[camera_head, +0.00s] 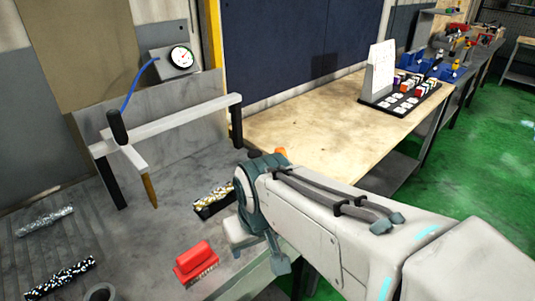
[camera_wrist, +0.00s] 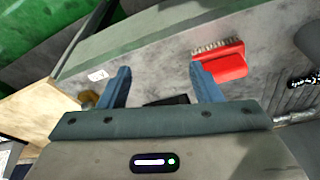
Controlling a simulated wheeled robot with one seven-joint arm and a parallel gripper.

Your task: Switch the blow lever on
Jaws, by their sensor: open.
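My gripper (camera_wrist: 160,72) is open in the wrist view, its two blue fingers apart over the grey machine table (camera_wrist: 150,65), with nothing between the tips. In the head view my arm hides the fingers. I cannot make out a blow lever for certain. An orange part (camera_head: 280,152) peeks out behind my wrist in the head view, mostly hidden. A brownish rounded thing (camera_wrist: 88,98) shows left of the left finger in the wrist view; I cannot tell whether it is the same part. A dark object (camera_wrist: 168,100) shows low between the fingers, partly covered by the gripper body.
A red brush (camera_head: 196,262) lies near the table's front edge. A gauge head (camera_head: 160,120) with a bar frame and blue hose (camera_head: 138,85) stands at the left. A wooden bench (camera_head: 310,115) stands behind.

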